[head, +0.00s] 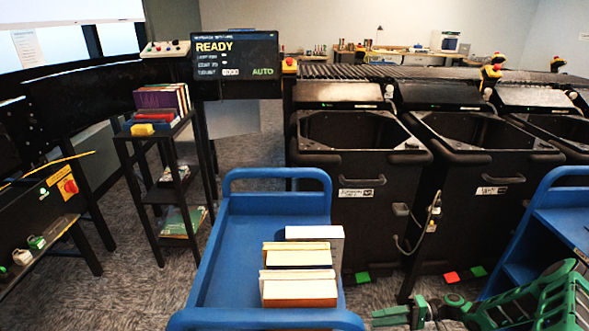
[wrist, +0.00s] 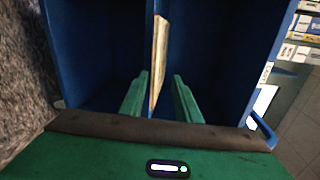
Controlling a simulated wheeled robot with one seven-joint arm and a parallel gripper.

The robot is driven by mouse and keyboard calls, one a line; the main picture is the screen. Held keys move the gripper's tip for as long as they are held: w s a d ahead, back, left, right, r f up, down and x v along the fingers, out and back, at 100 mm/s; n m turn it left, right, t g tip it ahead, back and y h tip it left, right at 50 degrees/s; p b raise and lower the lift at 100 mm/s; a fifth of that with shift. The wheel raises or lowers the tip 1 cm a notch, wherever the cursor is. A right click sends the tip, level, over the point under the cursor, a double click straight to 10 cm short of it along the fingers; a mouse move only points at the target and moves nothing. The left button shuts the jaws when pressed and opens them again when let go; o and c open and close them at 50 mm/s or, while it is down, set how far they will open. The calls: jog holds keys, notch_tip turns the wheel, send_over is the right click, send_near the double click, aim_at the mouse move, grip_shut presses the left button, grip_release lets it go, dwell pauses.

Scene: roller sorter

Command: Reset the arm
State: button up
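My arm reaches in from the lower right of the head view, with my gripper (head: 398,315) low beside the right end of the blue cart. In the wrist view my gripper (wrist: 160,78) has its two green fingers spread apart. A thin pale item (wrist: 160,50), like a book seen edge-on, stands upright in line with the gap between them, with a visible gap to each finger. It is inside a blue shelf or cart (wrist: 90,50); whether it reaches in between the fingertips is hard to tell.
A blue cart (head: 238,240) with several books (head: 298,272) stands in front. A second blue cart (head: 562,215) is at the right edge. Black bins (head: 350,185) line the back below a roller conveyor. A black shelf (head: 150,165) and a READY screen (head: 235,58) stand left.

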jog(key=s+d+r+g+h, duration=0.1)
jog(key=s+d+r+h, duration=0.25)
jog(key=r, duration=0.75)
jog(key=s+d+r+m+g+h, duration=0.15)
jog(key=d+r+h, duration=0.35)
jog(key=r, duration=0.5)
jog(key=s+d+r+g+h, duration=0.1)
jog(key=s+d+r+h, duration=0.25)
jog(key=r, duration=0.75)
jog(key=s+a+r+m+t+h, duration=0.1)
jog(key=s+r+m+t+h, duration=0.2)
jog(key=s+r, duration=1.2)
jog(key=s+m+h, duration=0.1)
jog(key=s, duration=0.3)
jog(key=shift+s+r, duration=0.25)
jog(key=shift+s, duration=0.05)
jog(key=shift+s+a+t, duration=0.15)
jog(key=shift+s+t, duration=0.05)
jog(key=shift+t, duration=0.05)
jog(key=shift+c, duration=0.9)
jog(key=shift+s, duration=0.1)
grip_shut()
